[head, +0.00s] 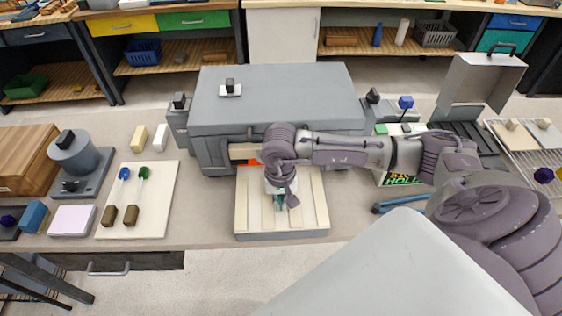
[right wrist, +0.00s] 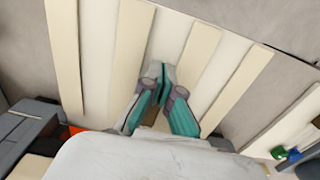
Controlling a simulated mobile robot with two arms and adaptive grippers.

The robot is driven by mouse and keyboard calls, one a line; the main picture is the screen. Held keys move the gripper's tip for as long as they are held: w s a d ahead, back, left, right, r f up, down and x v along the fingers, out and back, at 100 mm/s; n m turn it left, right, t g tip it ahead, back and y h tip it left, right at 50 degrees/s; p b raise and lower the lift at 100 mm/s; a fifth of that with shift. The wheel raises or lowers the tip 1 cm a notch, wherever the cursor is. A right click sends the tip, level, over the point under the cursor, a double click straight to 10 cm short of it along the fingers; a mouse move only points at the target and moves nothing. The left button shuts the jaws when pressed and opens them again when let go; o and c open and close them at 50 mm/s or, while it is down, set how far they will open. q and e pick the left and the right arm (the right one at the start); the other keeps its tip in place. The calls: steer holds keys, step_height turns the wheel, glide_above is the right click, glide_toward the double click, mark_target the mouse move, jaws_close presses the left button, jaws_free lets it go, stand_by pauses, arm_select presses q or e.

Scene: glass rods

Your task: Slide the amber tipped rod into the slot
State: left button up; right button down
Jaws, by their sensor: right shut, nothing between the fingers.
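My right gripper (head: 279,203) points down over the cream slatted board (head: 305,222) in front of the grey furnace-like box (head: 275,100). In the right wrist view its teal fingers (right wrist: 160,80) are shut with nothing between them, above the gap between two slats. A small brown patch (right wrist: 150,116) shows behind the fingertips; I cannot tell what it belongs to. An orange patch shows in the front opening (head: 244,153) of the grey box, left of my wrist. I cannot make out an amber tip; my arm hides part of the board and opening. My left gripper is not in view.
An open grey case (head: 480,80) and wire rack (head: 520,140) stand right.

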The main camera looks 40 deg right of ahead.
stand_by(0.3)
steer(key=shift+w+d+f+b, duration=0.15)
steer(key=shift+w+b, duration=0.15)
steer(key=shift+b, duration=0.15)
steer(key=shift+w+d+f+b, duration=0.1)
steer(key=shift+w+d+b, duration=0.5)
steer(key=shift+w+b, duration=0.4)
steer(key=shift+w+d, duration=0.25)
steer(key=shift+w, duration=0.15)
steer(key=shift+r, duration=0.25)
steer(key=shift+s, duration=0.1)
steer(key=shift+a, duration=0.1)
